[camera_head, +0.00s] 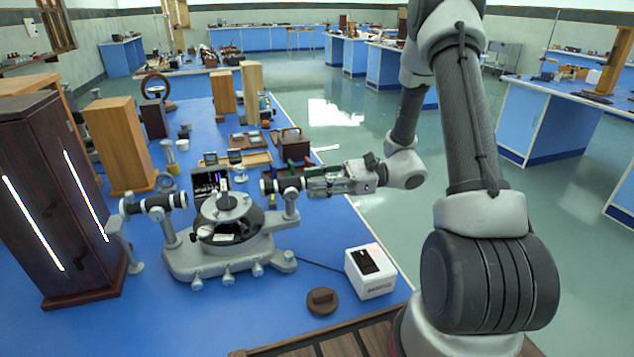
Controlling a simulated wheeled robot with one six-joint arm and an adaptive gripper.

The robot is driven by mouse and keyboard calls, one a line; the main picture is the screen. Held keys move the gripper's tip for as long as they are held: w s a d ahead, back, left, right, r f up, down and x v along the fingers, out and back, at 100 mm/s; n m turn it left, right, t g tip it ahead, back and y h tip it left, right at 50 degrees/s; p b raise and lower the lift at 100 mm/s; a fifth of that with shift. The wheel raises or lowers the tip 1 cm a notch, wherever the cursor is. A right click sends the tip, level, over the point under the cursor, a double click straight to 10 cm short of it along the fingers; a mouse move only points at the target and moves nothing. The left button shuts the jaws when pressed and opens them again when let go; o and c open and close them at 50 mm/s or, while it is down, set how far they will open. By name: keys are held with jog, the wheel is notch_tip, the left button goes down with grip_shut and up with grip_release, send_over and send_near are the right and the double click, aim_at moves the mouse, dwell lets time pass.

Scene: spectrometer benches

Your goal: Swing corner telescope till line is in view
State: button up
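A grey spectrometer (208,258) stands on the blue bench, with a round table (226,207) at its middle. One tube, apparently the collimator (155,203), points left toward a dark wooden cabinet. The other tube, apparently the telescope (283,186), sits on a post at the right, its dark-ringed end toward the middle. My gripper (312,185) reaches in from the right at the telescope's outer end, level with the tube. The fingers overlap that end, so I cannot tell whether they touch or grip it. A small dark screen (207,184) behind the round table shows thin coloured lines.
The dark cabinet (40,165) with two bright slits stands at left. A white box (370,270) with a cable and a brown round piece (323,301) sit at front right. Wooden blocks (118,143) and a dark box (293,145) stand behind. Bare bench shows in front.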

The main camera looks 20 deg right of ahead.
grip_shut()
jog(key=shift+s+m+t, duration=0.3)
jog(key=shift+s+t, duration=0.2)
jog(key=shift+s, duration=0.05)
jog(key=o, duration=0.7)
grip_release()
jog(key=d, duration=0.4)
jog(key=s+d, duration=0.1)
jog(key=d, duration=0.6)
jog(key=shift+s+d, duration=0.4)
